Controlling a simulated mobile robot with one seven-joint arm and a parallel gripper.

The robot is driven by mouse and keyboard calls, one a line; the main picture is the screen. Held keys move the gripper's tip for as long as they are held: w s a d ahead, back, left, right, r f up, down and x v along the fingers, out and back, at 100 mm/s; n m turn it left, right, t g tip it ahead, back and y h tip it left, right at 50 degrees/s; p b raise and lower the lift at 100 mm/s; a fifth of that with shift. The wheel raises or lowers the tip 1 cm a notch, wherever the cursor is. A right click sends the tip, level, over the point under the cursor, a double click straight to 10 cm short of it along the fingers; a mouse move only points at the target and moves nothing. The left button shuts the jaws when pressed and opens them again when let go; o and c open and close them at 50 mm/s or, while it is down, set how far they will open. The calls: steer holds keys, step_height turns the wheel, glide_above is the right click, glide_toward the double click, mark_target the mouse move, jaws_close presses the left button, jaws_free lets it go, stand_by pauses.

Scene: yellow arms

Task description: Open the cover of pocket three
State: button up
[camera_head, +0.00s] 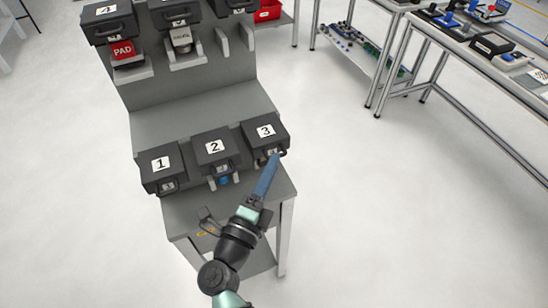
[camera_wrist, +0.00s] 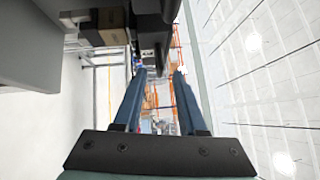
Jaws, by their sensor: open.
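The cover of pocket three (camera_head: 263,130) is a dark box-like lid with a white label "3", the rightmost of three on the front of the grey stand. It looks shut. A dark handle (camera_head: 284,153) sticks out at its front lower edge. My gripper (camera_head: 274,160) has its blue fingertips at this handle, at the cover's front right; I cannot tell whether they touch it. In the wrist view my gripper (camera_wrist: 162,76) is open, its two blue fingers apart. Dark parts show just above and between the fingertips; which parts they are is unclear.
Pocket covers "1" (camera_head: 161,164) and "2" (camera_head: 213,148) sit left of pocket three. The grey stand (camera_head: 195,105) rises behind, with an upper row of pockets, including a red "PAD" (camera_head: 123,50). Open floor (camera_head: 400,220) lies to the right; tables (camera_head: 480,60) stand at the back right.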

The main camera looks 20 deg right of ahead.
steer(key=shift+x, duration=1.1)
jaws_close()
stand_by(0.7)
